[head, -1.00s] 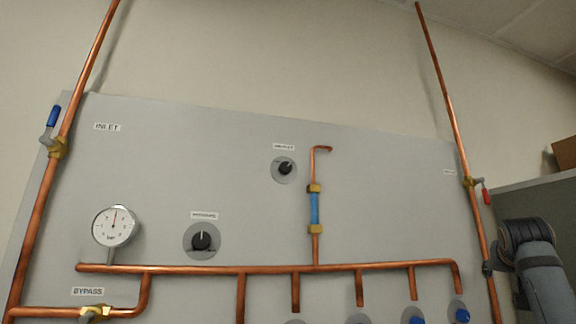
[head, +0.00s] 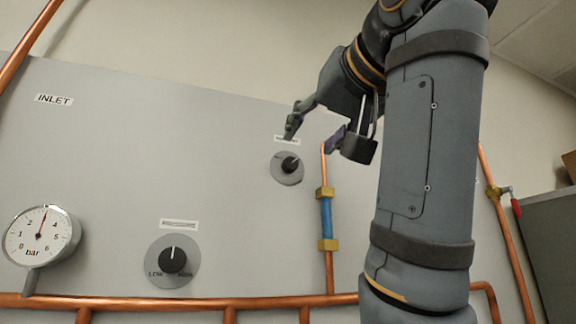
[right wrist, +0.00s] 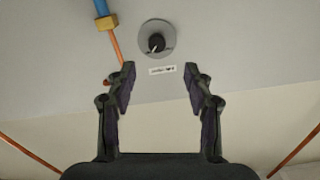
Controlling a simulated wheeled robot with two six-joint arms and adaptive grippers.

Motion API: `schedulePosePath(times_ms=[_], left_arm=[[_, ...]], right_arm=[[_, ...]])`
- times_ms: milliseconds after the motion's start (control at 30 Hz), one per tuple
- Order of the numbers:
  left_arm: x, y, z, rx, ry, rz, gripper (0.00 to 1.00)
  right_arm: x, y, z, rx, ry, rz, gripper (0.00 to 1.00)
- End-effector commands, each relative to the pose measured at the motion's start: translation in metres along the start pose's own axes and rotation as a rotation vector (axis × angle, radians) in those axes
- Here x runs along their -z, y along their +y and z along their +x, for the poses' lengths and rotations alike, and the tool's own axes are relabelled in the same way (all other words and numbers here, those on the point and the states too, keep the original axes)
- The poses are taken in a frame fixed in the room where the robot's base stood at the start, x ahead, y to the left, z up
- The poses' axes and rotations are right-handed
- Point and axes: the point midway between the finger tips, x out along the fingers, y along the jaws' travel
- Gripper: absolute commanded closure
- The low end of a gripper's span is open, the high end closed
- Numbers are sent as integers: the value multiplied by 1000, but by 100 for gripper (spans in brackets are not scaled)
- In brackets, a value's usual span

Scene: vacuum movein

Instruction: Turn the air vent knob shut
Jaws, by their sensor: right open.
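The upper knob (head: 290,164) is small and black on a round grey plate, under a small label too blurred to read. It also shows in the right wrist view (right wrist: 156,43), beyond my fingertips and roughly centred between them. A larger black knob (head: 172,260) with LOW at its left sits lower left, its white mark pointing up. I cannot read which knob is the air vent. My right gripper (head: 313,134) is open and empty, just above the upper knob in the head view; its two fingers (right wrist: 160,83) are wide apart and not touching the knob. My left gripper is not in view.
A copper pipe with a blue section (head: 326,218) stands right of the upper knob, close to my right gripper. A pressure gauge (head: 42,236) is at lower left. A red-handled valve (head: 505,192) is at the far right. Bare panel (head: 120,140) lies left of the knob.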

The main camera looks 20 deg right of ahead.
Motion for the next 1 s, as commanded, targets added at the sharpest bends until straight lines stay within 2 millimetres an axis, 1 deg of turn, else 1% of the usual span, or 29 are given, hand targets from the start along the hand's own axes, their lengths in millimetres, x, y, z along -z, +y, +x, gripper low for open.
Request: schedulePosePath(times_ms=[33, 67, 167, 267, 300, 433, 500, 567, 700, 800, 1000], left_arm=[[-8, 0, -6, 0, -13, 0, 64], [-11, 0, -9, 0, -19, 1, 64], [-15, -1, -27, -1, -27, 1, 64], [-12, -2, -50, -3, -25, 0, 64], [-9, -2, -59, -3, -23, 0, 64], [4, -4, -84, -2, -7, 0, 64], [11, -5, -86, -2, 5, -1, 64], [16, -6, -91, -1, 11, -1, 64], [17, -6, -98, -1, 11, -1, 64], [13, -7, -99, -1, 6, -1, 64], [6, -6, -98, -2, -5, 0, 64]], right_arm=[[3, 0, 3, -1, -1, 0, 48], [4, 0, 5, -1, -2, 0, 48], [8, -1, 16, 0, -3, 0, 48], [10, -2, 29, 0, -5, 2, 48], [11, -2, 37, 0, -6, 1, 48], [10, -1, 56, -1, -5, 3, 48], [5, 0, 72, -2, -7, 2, 48], [4, 1, 83, -2, -6, 2, 48], [3, 1, 99, -2, -3, 2, 48], [1, 2, 104, -2, -2, 1, 48], [0, 2, 106, -2, -1, 1, 48]])
